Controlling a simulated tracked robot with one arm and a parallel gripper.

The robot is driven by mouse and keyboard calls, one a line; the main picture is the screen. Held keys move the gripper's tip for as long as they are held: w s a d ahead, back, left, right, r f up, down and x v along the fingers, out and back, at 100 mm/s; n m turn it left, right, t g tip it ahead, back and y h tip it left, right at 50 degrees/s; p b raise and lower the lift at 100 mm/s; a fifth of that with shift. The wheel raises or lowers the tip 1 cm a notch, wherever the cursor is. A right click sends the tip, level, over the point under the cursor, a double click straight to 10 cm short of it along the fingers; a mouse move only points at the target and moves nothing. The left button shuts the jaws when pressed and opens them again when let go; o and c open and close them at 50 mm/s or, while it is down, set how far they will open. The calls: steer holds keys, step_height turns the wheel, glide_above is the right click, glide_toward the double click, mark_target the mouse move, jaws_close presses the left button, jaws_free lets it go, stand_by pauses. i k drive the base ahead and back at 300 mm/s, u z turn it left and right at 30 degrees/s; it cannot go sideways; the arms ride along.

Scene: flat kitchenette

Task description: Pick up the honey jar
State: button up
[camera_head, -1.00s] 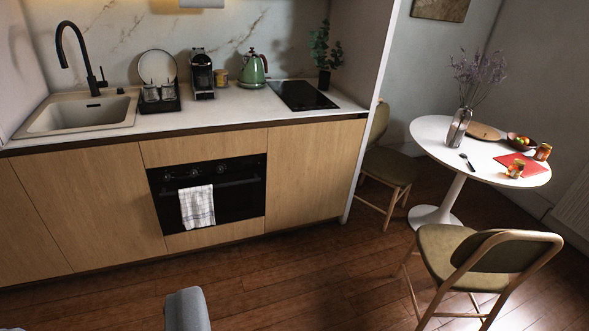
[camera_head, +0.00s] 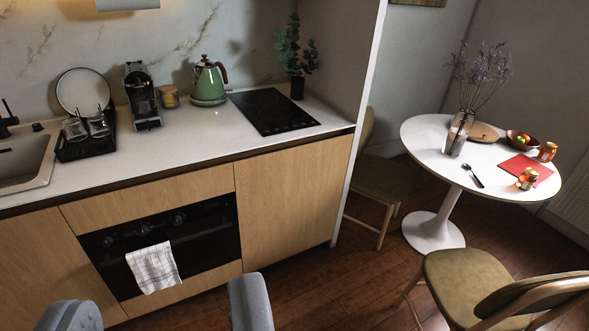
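Two small jars with orange-brown contents stand on the round white table (camera_head: 425,133) at the right. One jar (camera_head: 527,179) is at the front edge of a red mat, and the other jar (camera_head: 547,152) is behind it to the right. A yellowish jar (camera_head: 169,97) stands on the counter between the coffee machine and the green kettle. I cannot read any label to tell which one holds honey. My gripper (camera_head: 161,298) shows as two grey fingers at the bottom edge, wide apart with nothing between them. It is far from all the jars.
The table also holds a red mat (camera_head: 519,165), a spoon (camera_head: 472,176), a vase (camera_head: 459,133) and a fruit bowl (camera_head: 525,142). A chair (camera_head: 470,285) stands in front of the table, another (camera_head: 380,180) to its left. Open floor (camera_head: 345,285) lies between cabinets and front chair.

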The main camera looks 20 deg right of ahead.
mark_target(528, 179)
steer(key=z, duration=0.3)
steer(key=i, duration=1.4)
steer(key=z, duration=0.9)
steer(key=i, duration=1.6)
steer(key=z, duration=1)
steer(key=i, duration=0.85)
steer(key=z, duration=0.35)
